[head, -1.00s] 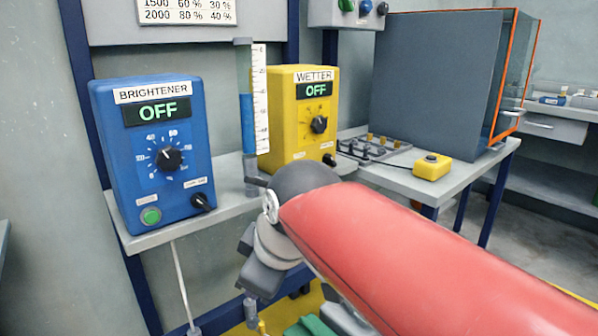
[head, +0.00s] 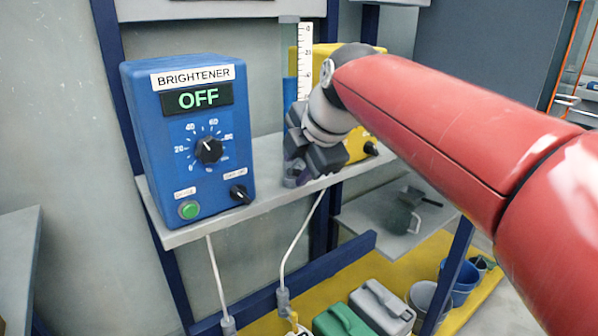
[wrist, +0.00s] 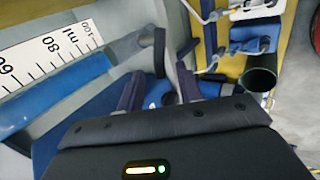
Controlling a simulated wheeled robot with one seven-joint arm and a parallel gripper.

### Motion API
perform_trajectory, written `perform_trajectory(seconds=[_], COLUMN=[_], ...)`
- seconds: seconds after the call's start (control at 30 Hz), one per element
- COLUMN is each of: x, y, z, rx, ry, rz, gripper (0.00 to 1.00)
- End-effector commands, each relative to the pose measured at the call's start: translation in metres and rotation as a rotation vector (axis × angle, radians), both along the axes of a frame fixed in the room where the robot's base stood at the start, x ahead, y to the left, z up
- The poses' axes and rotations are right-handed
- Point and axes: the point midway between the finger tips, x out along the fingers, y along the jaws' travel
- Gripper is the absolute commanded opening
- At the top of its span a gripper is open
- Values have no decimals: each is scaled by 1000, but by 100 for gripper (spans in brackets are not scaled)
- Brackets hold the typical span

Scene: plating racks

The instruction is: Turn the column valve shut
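The measuring column (head: 290,95), holding blue liquid beside a white scale, stands on the shelf between the two dosing boxes. It also fills the left of the wrist view (wrist: 60,88), its scale reading up to 100 ml near the lower end. A dark upright lever (wrist: 160,52), which looks like the valve handle, shows by that end. My gripper (head: 300,172) is at the foot of the column, covering most of the valve in the head view. In the wrist view my gripper's fingers (wrist: 158,85) are apart, with the lever in line with the gap; contact is unclear.
The blue BRIGHTENER box (head: 190,140) reads OFF, left of my gripper. The yellow box (head: 358,150) is close behind my wrist. Hoses hang below the shelf (head: 205,228). Green (head: 340,320) and grey (head: 382,303) canisters stand on the yellow floor below.

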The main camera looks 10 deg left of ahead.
Motion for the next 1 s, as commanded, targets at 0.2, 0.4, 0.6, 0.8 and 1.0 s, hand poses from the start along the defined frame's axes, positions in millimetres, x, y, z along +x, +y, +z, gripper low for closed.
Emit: perform_trajectory(seconds=[0.2,0.4,0.6,0.8,1.0], x=[12,14,14,14,14], y=[11,14,14,13,13], z=[-22,-27,-27,-27,-26], rx=[0,0,0,0,2], ry=[1,0,0,0,2], rz=[-1,-1,-2,-2,-3], gripper=[36,36,31,4,0])
